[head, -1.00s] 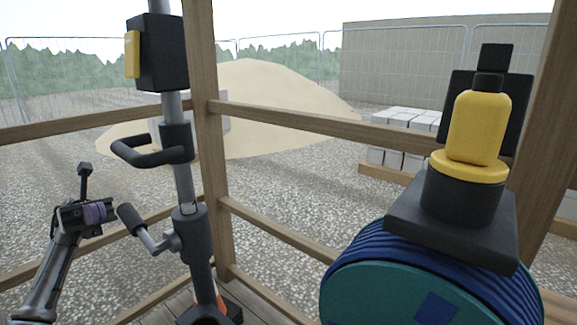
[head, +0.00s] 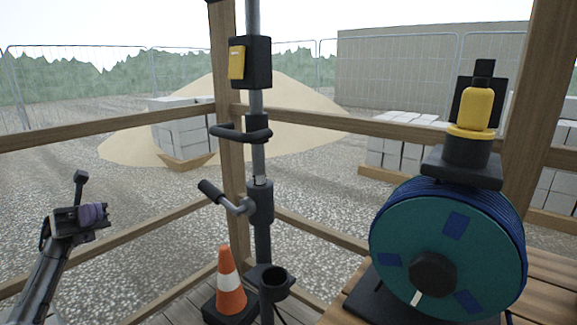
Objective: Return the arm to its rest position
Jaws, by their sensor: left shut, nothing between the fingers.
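My left arm comes in from the lower left edge. My left gripper (head: 98,216) is at the left of the view, raised in front of the gravel, with a purple band near its end. It is shut and empty, and it touches nothing that I can see. A dark post with a crank handle stands to its right, clearly apart from it. My right gripper is not in view.
The post (head: 257,160) carries a black box with a yellow part. An orange and white cone (head: 230,282) stands at its foot. A blue-green reel (head: 448,250) sits on a wooden bench (head: 541,285) at right. Wooden rails (head: 100,133) cross behind.

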